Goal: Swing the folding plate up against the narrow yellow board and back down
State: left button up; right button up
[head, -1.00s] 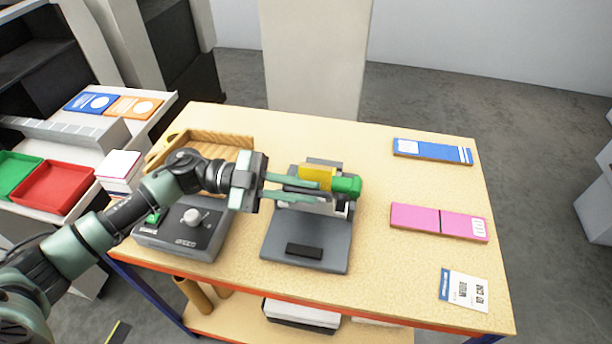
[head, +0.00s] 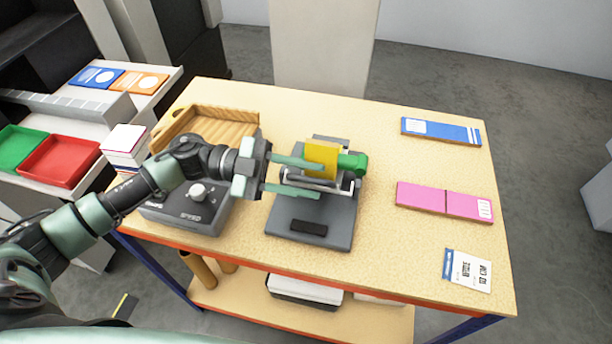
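The narrow yellow board (head: 321,153) stands upright on a grey bending device (head: 318,228) on the table. A green round part (head: 354,163) sits at its right end. A pale metal strip (head: 322,184), perhaps the folding plate, lies low in front of the board; its angle is hard to tell. My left gripper (head: 318,179) reaches in from the left. Its two green fingers are spread apart, one beside the board and one in front of the strip. I see nothing clearly clamped between them. My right gripper is not in view.
A grey control box (head: 185,217) with a knob and a wooden tray (head: 216,125) lie left of the device. A blue board (head: 440,130), a pink board (head: 443,201) and a white card (head: 467,270) lie on the right. The table between is clear.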

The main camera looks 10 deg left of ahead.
pick_arm(q)
jog(key=a+b, duration=0.3)
jog(key=a, duration=0.5)
jog(key=shift+d, duration=0.1)
jog(key=shift+c, duration=0.2)
